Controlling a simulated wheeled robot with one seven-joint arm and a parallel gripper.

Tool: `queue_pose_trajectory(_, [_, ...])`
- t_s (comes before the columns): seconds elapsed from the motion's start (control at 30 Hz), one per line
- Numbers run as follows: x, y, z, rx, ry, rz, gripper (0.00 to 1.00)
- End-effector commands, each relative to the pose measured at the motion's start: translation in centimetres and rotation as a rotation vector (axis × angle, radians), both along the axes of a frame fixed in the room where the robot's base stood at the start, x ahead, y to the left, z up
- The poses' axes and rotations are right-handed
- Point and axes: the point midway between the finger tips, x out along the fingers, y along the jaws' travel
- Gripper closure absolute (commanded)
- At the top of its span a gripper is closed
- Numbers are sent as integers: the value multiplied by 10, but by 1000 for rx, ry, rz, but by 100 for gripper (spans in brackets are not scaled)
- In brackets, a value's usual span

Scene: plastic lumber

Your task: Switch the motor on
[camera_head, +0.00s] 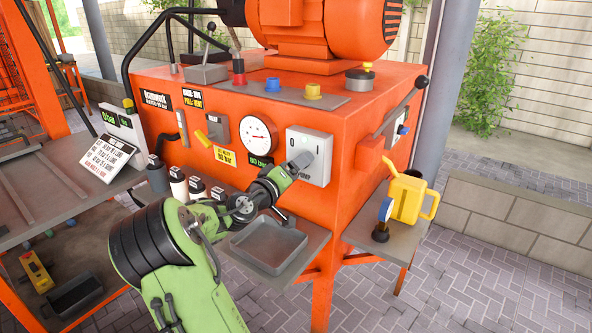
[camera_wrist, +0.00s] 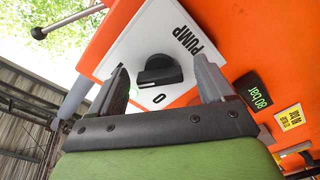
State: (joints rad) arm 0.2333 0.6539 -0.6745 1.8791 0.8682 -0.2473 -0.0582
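The switch box (camera_head: 320,170) is a pale plate on the front of the orange machine, near its right corner. The wrist view shows the same plate (camera_wrist: 130,50) with the word PUMP, a 0 mark and a black rotary knob (camera_wrist: 159,70). My gripper (camera_wrist: 160,66) is open, with one finger on each side of the knob and visible gaps between. In the head view my gripper (camera_head: 300,161) is in front of the plate and hides the knob. The orange motor (camera_head: 325,28) sits on top of the machine.
A pressure gauge (camera_head: 259,136) and a yellow-handled lever (camera_head: 204,139) are left of the switch. A grey tray (camera_head: 268,246) lies on the shelf below my gripper. A yellow watering can (camera_head: 408,197) stands on the side shelf at right.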

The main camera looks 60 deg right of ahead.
Motion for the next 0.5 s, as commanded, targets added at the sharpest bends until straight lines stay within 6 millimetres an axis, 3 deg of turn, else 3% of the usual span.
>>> queue_pose_trajectory(0.27, [1, 4, 1, -1, 0, 2, 19])
queue_pose_trajectory(0.37, [5, 21, 1, 0, 1, 5, 19])
queue_pose_trajectory(0.5, [12, 59, 1, 0, 2, 9, 19])
